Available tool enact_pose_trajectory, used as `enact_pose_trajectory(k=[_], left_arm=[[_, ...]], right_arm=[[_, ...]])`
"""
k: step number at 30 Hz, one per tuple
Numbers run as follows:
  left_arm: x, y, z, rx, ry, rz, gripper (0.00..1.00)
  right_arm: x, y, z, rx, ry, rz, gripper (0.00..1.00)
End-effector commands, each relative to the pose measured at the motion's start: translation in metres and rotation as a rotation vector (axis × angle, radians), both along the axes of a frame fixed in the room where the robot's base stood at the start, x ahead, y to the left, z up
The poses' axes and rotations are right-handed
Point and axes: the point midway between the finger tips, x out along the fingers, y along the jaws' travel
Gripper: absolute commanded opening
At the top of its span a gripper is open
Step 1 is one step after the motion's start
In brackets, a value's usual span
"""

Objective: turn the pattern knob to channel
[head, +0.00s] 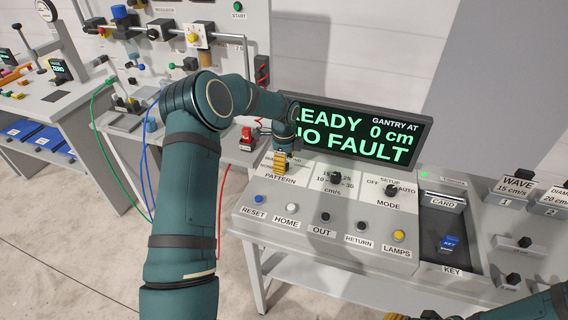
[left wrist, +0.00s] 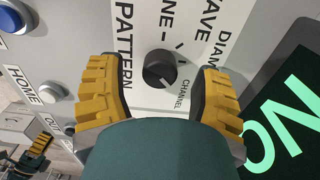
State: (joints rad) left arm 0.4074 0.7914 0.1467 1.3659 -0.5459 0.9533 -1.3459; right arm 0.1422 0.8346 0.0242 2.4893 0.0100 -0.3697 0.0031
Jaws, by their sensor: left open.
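The pattern knob (left wrist: 159,69) is a round black knob on a white label plate in the left wrist view. A pale mark on its rim is on the side facing the word CHANNEL (left wrist: 182,94); its exact aim is hard to tell. My left gripper (left wrist: 160,88) is open, with its yellow fingers on either side of the knob and visible gaps to it. In the head view my left gripper (head: 281,163) is over the PATTERN plate (head: 280,181) and hides the knob. My right gripper (head: 410,316) shows only partly at the bottom edge.
A display (head: 355,135) reading READY, NO FAULT stands behind the panel. To the right are a speed knob (head: 336,178) and a mode knob (head: 391,190). A row of buttons, including blue RESET (head: 259,199) and yellow LAMPS (head: 398,236), lies in front. A card and key bay (head: 431,219) is farther right.

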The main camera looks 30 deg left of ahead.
Motion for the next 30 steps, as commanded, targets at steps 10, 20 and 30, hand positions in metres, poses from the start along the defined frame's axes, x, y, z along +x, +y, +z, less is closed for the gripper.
enact_pose_trajectory(k=[10,20,30], left_arm=[[0.001,0.000,0.069,0.001,-0.006,0.000,0.65],[0.000,0.000,0.108,0.001,-0.003,0.000,0.65],[0.000,0.000,0.111,0.000,-0.002,0.000,0.65]], right_arm=[[0.000,0.000,0.000,0.000,0.000,0.000,0.47],[0.000,0.000,0.000,0.000,0.000,0.000,0.47],[0.000,0.000,0.000,0.000,0.000,0.000,0.47]])
